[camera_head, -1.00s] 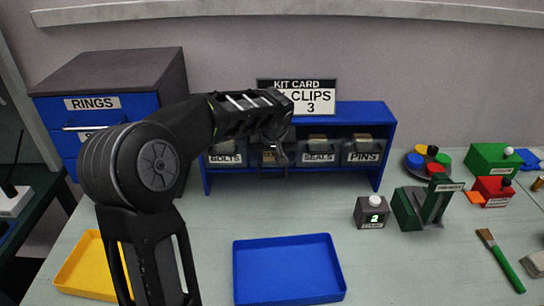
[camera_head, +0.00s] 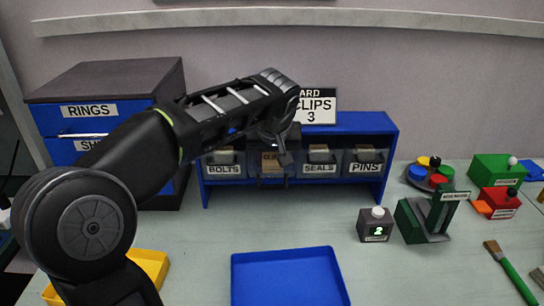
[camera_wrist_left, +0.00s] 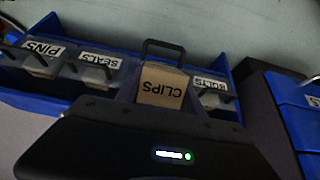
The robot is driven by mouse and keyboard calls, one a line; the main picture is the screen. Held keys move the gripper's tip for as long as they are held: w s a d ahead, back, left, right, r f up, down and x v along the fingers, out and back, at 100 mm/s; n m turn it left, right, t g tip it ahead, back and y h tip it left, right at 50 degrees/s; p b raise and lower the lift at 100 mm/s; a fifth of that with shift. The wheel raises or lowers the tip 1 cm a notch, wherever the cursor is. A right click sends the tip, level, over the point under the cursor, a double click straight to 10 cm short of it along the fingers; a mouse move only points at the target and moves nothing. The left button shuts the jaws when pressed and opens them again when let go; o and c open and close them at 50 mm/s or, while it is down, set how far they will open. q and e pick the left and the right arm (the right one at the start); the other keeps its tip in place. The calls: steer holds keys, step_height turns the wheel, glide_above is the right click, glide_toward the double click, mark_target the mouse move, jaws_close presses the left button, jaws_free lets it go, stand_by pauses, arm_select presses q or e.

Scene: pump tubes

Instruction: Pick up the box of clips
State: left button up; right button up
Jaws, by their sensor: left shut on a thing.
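The box of clips (camera_head: 270,158) is a brown box labelled CLIPS, in the blue shelf (camera_head: 391,150) between the bolts and seals bins. In the left wrist view the box of clips (camera_wrist_left: 162,87) shows its label upside down, with a dark handle (camera_wrist_left: 165,44) beyond it. My left gripper (camera_head: 283,152) reaches down to this box and is shut on it; the fingers partly hide it in the head view. My right gripper is not in view.
The bolts bin (camera_head: 224,164) and seals bin (camera_head: 319,162) stand close on either side. A kit card (camera_head: 318,105) reading CLIPS 3 stands on top. An empty blue tray (camera_head: 290,280) lies in front. A counter (camera_head: 375,225) and green fixture (camera_head: 425,221) stand to the right.

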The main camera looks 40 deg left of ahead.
arm_select(q)
steer(key=s+d+b, duration=0.3)
steer(key=s+d, duration=0.5)
steer(key=s, duration=0.2)
steer(key=shift+s, duration=0.2)
stand_by(0.3)
